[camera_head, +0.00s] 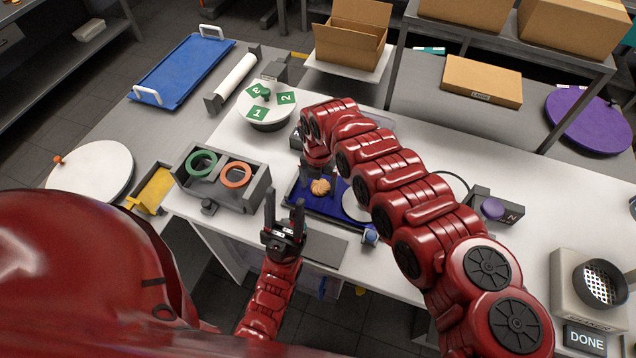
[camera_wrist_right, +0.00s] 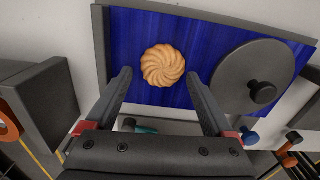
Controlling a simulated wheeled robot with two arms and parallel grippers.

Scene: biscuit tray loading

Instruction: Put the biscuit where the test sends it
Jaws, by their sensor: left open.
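A round golden biscuit (camera_head: 320,187) with swirled ridges lies on a dark blue tray (camera_head: 308,206) on the white table. It also shows in the right wrist view (camera_wrist_right: 163,66), beyond my fingertips and roughly between them. My right gripper (camera_wrist_right: 165,82) is open, its two fingers spread wide and empty; in the head view the arm reaches over the tray and partly hides it. A grey disc with a dark knob (camera_wrist_right: 252,80) lies on the tray right of the biscuit. My left gripper (camera_head: 284,210) is open and empty, fingers pointing up, near the table's front edge.
A grey box with a green ring (camera_head: 201,163) and an orange ring (camera_head: 236,175) stands left of the tray. A white round stand (camera_head: 268,118) carries numbered green cards. A purple button (camera_head: 493,208), a speaker (camera_head: 600,283) and a DONE sign (camera_head: 586,340) are at right.

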